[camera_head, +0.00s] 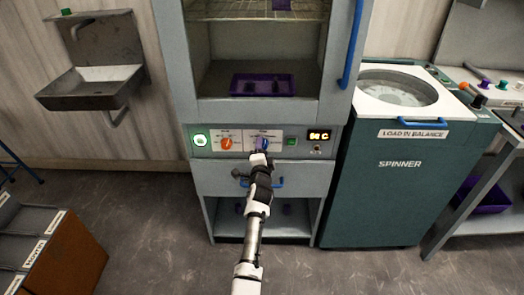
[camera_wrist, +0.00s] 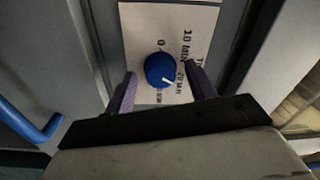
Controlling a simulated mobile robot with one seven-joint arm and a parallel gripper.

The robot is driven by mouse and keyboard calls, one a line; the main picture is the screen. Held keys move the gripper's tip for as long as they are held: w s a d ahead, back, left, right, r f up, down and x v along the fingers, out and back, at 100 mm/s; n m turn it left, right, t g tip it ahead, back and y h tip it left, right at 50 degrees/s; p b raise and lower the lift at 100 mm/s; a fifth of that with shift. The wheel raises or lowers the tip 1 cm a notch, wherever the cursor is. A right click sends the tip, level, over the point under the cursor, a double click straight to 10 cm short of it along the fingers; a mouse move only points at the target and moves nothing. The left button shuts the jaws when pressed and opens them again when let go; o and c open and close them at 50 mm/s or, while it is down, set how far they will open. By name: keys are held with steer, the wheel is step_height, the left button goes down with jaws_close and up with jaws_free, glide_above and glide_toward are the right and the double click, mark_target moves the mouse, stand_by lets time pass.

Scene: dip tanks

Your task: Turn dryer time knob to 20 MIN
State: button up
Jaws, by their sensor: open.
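The blue dryer time knob (camera_head: 264,143) is on the dryer's front panel in the head view, just beyond my gripper (camera_head: 261,158). In the wrist view the blue knob (camera_wrist: 158,66) sits between the two purple fingers of my open gripper (camera_wrist: 160,70), with gaps visible on both sides. A white pointer mark on the knob points toward the lower right, near the 20 MIN print. The label plate (camera_wrist: 133,30) shows 0, 10 MIN and 20 MIN; the lowest print is partly hidden and hard to read.
The spinner (camera_head: 402,180) stands to the right and a sink (camera_head: 92,88) hangs on the left.

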steer(key=s+b, duration=0.2)
steer(key=s, duration=1.1)
steer(key=shift+s+a+f, duration=0.15)
steer(key=shift+s+f, duration=0.1)
steer(key=shift+s, duration=0.15)
steer(key=shift+a, duration=0.1)
stand_by(0.4)
